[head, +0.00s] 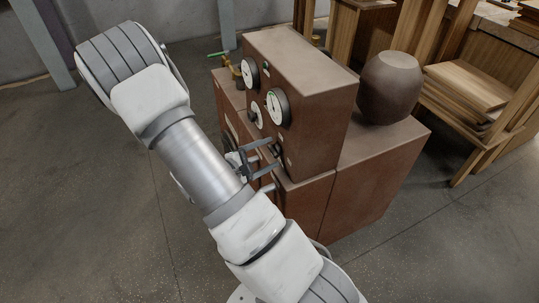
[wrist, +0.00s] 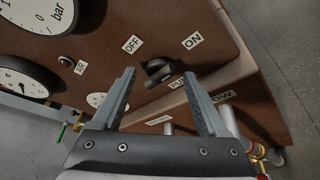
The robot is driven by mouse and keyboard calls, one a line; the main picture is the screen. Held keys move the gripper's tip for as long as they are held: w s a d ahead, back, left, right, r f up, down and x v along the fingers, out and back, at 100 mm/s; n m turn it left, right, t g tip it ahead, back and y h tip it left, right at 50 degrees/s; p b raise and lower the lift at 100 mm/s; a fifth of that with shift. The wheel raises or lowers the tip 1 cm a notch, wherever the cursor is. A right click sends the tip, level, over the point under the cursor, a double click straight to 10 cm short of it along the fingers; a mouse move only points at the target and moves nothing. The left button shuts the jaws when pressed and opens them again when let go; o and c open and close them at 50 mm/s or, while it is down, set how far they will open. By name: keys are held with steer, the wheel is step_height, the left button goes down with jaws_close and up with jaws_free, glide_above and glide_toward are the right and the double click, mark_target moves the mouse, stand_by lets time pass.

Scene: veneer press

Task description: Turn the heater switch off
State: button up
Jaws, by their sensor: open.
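A black rotary switch (wrist: 157,70) sits on the brown panel, with an OFF label (wrist: 131,44) to its upper left and an ON label (wrist: 192,41) to its upper right. I cannot tell for sure which label its handle points to, and I see no readable heater label. My gripper (wrist: 159,76) is open and empty; its two fingers reach towards the panel, one on each side of the switch in the wrist view. I cannot tell whether they touch it. In the head view my gripper (head: 275,156) is close to the front of the brown press cabinet (head: 310,120).
The panel carries round gauges, including a bar gauge (wrist: 38,14) and a white-faced gauge (head: 278,107). A small dark knob (wrist: 65,58) is left of the switch. A brown rounded vessel (head: 390,88) stands on the cabinet. Wooden racks (head: 465,85) are at right; the floor at left is clear.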

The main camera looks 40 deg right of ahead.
steer(key=shift+d+f, duration=0.1)
steer(key=shift+d, duration=0.35)
steer(key=shift+c, duration=0.2)
jaws_close()
